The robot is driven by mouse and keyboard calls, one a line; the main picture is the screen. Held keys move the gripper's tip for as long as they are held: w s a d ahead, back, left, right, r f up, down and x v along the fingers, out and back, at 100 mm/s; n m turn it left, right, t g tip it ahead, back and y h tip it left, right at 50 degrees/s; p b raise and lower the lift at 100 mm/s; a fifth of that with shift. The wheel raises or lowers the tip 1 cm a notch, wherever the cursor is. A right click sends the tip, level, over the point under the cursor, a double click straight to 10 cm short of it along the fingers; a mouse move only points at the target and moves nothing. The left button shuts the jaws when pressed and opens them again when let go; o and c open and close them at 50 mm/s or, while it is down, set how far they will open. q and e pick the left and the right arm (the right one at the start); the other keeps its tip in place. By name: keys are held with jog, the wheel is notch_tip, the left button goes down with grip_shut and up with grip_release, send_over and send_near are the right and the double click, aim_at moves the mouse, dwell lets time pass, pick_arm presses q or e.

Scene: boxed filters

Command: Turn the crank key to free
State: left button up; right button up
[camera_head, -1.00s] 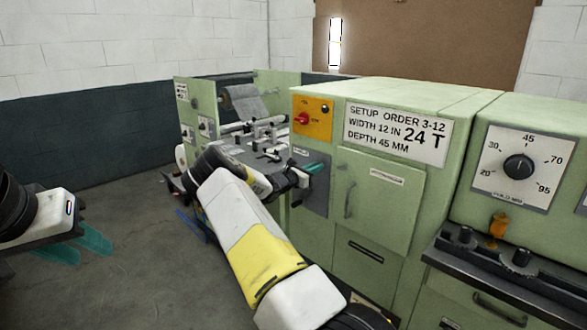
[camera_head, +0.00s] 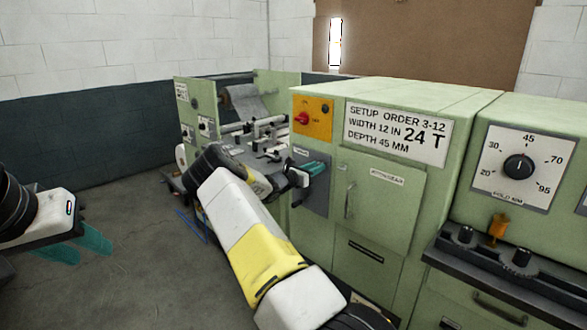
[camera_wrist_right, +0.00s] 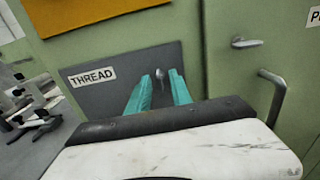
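My right gripper (camera_head: 312,168) is at the dark grey panel (camera_head: 318,200) on the green machine. In the right wrist view its two teal fingers (camera_wrist_right: 161,88) stand apart and point at the panel, so it is open. A small grey metal piece (camera_wrist_right: 160,75) shows between the fingertips, with no clear contact; I cannot tell whether it is the crank key. The panel carries a "THREAD" label (camera_wrist_right: 92,77). My left gripper (camera_head: 78,246) hangs open and empty over the floor at the left.
A green door with a bar handle (camera_head: 349,200) is right of the panel. An orange plate with a red knob (camera_head: 303,118) sits above it. At the far right are a dial (camera_head: 518,167) and an orange piece (camera_head: 498,228) above a dark ledge.

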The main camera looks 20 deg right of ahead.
jog(key=v, duration=0.7)
jog(key=shift+a, duration=0.4)
jog(key=shift+s, duration=0.2)
jog(key=s+r+m+g+y, duration=0.2)
jog(key=s+m+g+y, duration=0.45)
jog(key=s+m, duration=0.75)
jog(key=s+a+r+m+t+y, duration=0.2)
jog(key=s+a+r+y, duration=0.2)
jog(key=s+a, duration=0.5)
jog(key=s+a+r+m+t+y, duration=0.1)
jog(key=s+a+r+m+y, duration=0.2)
jog(key=s+a+r, duration=0.3)
jog(key=s+a+r+m+t+y, duration=0.2)
jog(key=s+a+r+y, duration=0.3)
jog(key=s+a, duration=0.6)
jog(key=shift+s+a+m+t, duration=0.35)
jog(key=shift+s+m, duration=0.15)
jog(key=shift+s, duration=0.65)
